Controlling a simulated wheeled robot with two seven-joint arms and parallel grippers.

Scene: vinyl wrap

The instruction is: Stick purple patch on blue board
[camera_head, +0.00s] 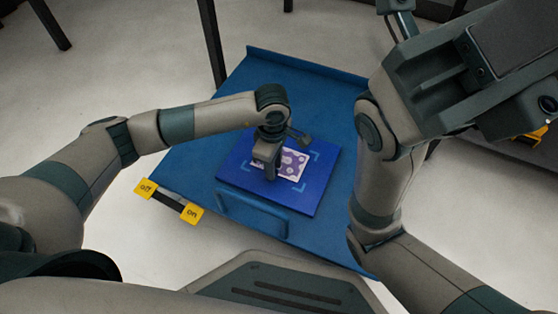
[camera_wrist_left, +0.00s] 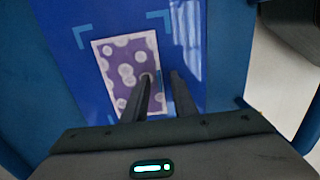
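The purple patch (camera_head: 293,165) with pale round spots and a white edge lies on the blue board (camera_head: 240,172), inside light-blue corner marks. In the left wrist view the patch (camera_wrist_left: 117,72) looks flat and slightly turned against the marks; its lower right part is hidden by a finger. My left gripper (camera_head: 268,172) points down at the patch's left part in the head view. In the left wrist view its fingers (camera_wrist_left: 162,76) stand a little apart, one over the patch, the other over bare board (camera_wrist_left: 190,60). Contact cannot be told. My right gripper's fingers are not seen.
The board lies on a blue table or cart top (camera_head: 200,165) with a raised back edge. Yellow "off" (camera_head: 146,188) and "on" (camera_head: 191,214) tags sit at its left edge. My right arm (camera_head: 385,190) covers its right side.

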